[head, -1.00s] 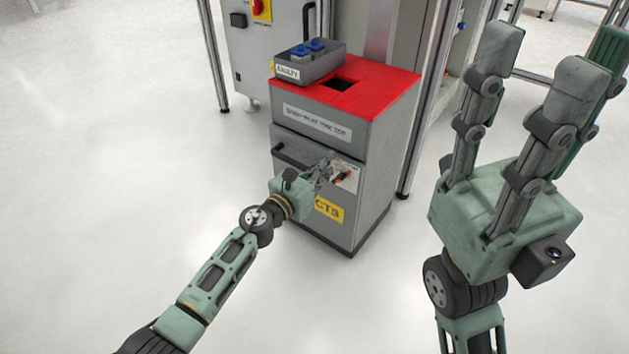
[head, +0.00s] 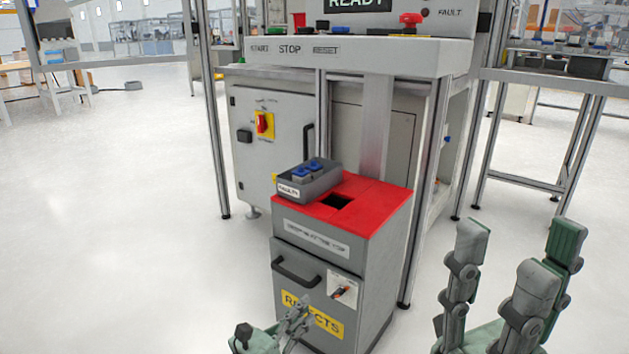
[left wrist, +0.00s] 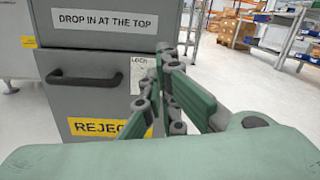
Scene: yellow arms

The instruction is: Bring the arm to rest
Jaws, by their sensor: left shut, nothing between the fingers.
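My left gripper (head: 298,318) is low in the head view, in front of the reject bin (head: 375,270). It is shut and empty. In the left wrist view its closed fingers (left wrist: 165,85) overlap the right part of the bin's front. They hide part of the latch plate and the end of the yellow label; I cannot tell whether they touch the bin. My right gripper (head: 512,275) stands at the lower right with its fingers pointing up, spread apart and empty. Its palm is mostly cut off by the bottom edge.
The bin has a red top with a square hole (head: 337,201), a black handle (head: 296,273) and a latch plate (head: 343,288). A grey "FAULTY" tray (head: 322,186) with blue parts sits on top. A machine frame (head: 440,60) stands behind. The floor at left is clear.

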